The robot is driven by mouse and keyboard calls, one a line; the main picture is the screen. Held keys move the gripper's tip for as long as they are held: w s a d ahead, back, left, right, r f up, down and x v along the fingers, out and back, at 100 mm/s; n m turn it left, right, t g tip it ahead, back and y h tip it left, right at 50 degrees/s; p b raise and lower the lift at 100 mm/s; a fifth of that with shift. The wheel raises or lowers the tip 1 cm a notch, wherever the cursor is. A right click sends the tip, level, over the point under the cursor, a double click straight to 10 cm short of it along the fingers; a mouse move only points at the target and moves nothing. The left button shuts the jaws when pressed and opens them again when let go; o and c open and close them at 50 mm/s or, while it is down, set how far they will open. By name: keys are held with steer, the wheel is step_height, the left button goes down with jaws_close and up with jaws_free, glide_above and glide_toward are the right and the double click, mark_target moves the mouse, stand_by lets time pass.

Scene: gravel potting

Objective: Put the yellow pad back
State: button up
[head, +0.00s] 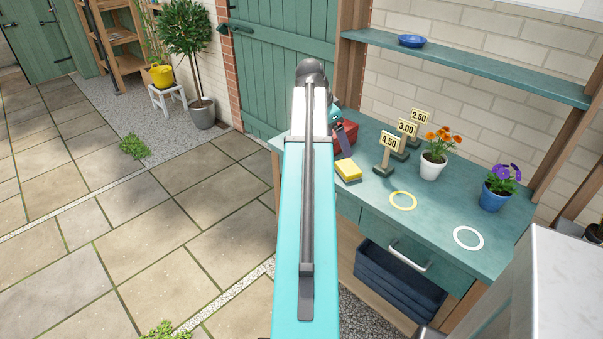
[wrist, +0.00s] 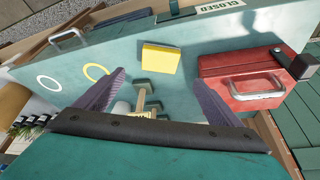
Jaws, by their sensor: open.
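The yellow pad (head: 348,170) lies flat on the teal bench (head: 440,228), near its left front edge. In the wrist view the pad (wrist: 160,60) is beyond the fingertips and apart from them. My gripper (wrist: 153,78) is open, with its two purple fingers spread and nothing between them. In the head view my arm hides most of the gripper; a purple finger (head: 347,138) shows above the bench behind the pad. A yellow ring (head: 403,201) and a white ring (head: 468,238) are on the bench top, both empty.
A red toolbox (wrist: 240,90) stands beside the pad. Several price signs (head: 389,152), an orange-flowered white pot (head: 432,167) and a purple-flowered blue pot (head: 494,197) stand on the bench. A blue dish (head: 412,41) sits on the shelf. The front middle is clear.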

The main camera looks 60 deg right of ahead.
steer(key=w+a+f+n+y, duration=0.1)
steer(key=w+a+f+n, duration=0.2)
steer(key=w+a+f, duration=0.4)
steer(key=w+a+f+n, duration=0.3)
steer(key=w+a+f, duration=0.25)
steer(key=f, duration=0.45)
steer(key=w+a+f+n+y, duration=0.1)
steer(key=w+a+f+n, duration=0.2)
steer(key=a+f, duration=0.55)
steer(key=w+a+f+n+y, duration=0.1)
steer(key=w+a+f+n, duration=0.25)
steer(key=a+f, duration=0.55)
steer(key=s+a+f+n+g, duration=0.1)
steer(key=s+a+f+n, duration=0.2)
steer(key=a+f, duration=0.5)
steer(key=s+a+f+n, duration=0.2)
steer(key=a+f+n, duration=0.15)
steer(key=a, duration=0.85)
steer(key=s+a+f+n+g, duration=0.2)
steer(key=s+a+f+n, duration=0.4)
steer(key=s+a, duration=0.7)
step_height(320, 180, down, 2)
steer(key=shift+s+f+n+y, duration=0.1)
steer(key=shift+s+n+y, duration=0.2)
steer(key=shift+s, duration=0.2)
steer(key=shift+a, duration=0.1)
steer(key=shift+c, duration=0.3)
